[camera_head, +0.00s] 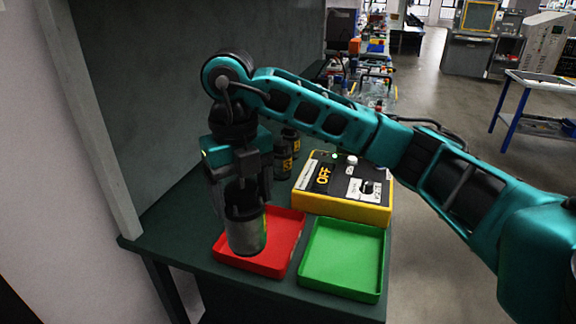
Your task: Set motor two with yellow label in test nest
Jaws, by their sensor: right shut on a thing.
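My right gripper (245,190) comes down from above and is shut on a motor (246,236), a grey cylinder with a black upper part. A little yellow-green shows at the motor's right side; no number can be read there. The motor is upright over the red tray (284,257); I cannot tell whether it touches the tray. Two dark motors with yellow labels (283,162) stand behind, partly hidden by my gripper. A yellow tester box (345,210) shows "OFF" on its display. I cannot make out a test nest. My left gripper is not in view.
An empty green tray (341,280) lies to the right of the red tray, in front of the tester. A grey panel (150,90) closes the back left of the dark table (185,225). My right arm stretches over the tester's back right.

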